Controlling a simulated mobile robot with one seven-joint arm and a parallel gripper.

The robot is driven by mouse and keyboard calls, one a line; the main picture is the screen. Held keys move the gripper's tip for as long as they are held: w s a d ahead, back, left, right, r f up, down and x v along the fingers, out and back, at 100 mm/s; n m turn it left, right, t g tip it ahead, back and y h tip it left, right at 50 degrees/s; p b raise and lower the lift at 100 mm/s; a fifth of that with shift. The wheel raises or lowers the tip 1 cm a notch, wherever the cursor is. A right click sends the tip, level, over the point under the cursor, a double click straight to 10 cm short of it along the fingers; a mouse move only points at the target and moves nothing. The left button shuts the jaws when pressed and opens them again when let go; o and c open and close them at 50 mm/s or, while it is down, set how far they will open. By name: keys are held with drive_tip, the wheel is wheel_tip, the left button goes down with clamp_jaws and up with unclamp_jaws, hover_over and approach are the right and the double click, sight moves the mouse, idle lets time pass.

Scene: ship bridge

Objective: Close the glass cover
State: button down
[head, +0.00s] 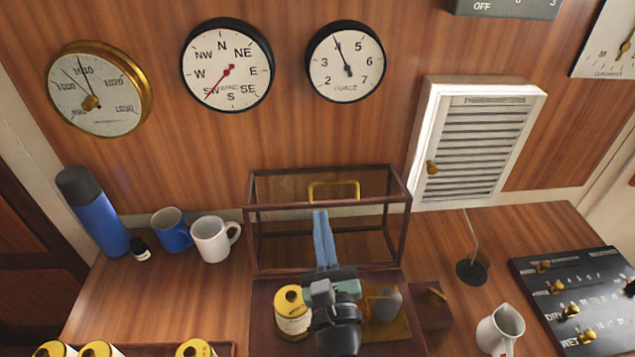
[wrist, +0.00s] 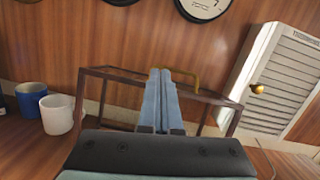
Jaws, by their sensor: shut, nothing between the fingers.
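The glass cover (head: 280,206) is a clear box with a dark wooden frame. It stands raised behind the wooden instrument base (head: 262,318), whose drum (head: 292,318) is exposed. A brass handle (head: 334,183) is on the cover. My gripper (head: 320,212) is in front of the cover, its blue fingers together and empty, with their tips just below the handle in the picture. In the wrist view the fingertips (wrist: 160,72) overlap the cover's frame (wrist: 112,74) just left of the handle (wrist: 192,75). Contact cannot be told. My wrist hides the middle of the base.
A white mug (head: 210,240), blue mug (head: 171,230) and blue flask (head: 92,212) stand left of the cover. A louvred white box (head: 470,145) is on the wall at right. A white jug (head: 499,330) and a black control panel (head: 575,290) are at the right.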

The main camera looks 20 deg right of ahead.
sight(326, 199)
drive_tip(key=w+d, duration=0.1)
drive_tip(key=w, duration=0.2)
drive_tip(key=w+d+f+m, duration=0.1)
drive_tip(key=w, duration=0.2)
drive_tip(key=w+d+m+h, duration=0.1)
drive_tip(key=w+d, duration=0.1)
drive_tip(key=shift+w+f+g, duration=0.4)
drive_tip(key=shift+s+f+b, duration=0.1)
drive_tip(key=shift+f+b, duration=0.05)
drive_tip(key=shift+b, duration=0.3)
drive_tip(key=shift+s+f+b, duration=0.1)
drive_tip(key=shift+s+b, duration=0.05)
drive_tip(key=shift+b, duration=0.3)
drive_tip(key=shift+s+a+r+b, duration=0.15)
drive_tip(key=shift+s+r+b, duration=0.1)
drive_tip(key=shift+b, duration=0.1)
drive_tip(key=shift+s+t+b, duration=0.1)
drive_tip(key=shift+t+b, duration=0.2)
drive_tip(key=shift+b, duration=0.1)
drive_tip(key=shift+s+b, duration=0.1)
drive_tip(key=shift+b, duration=0.35)
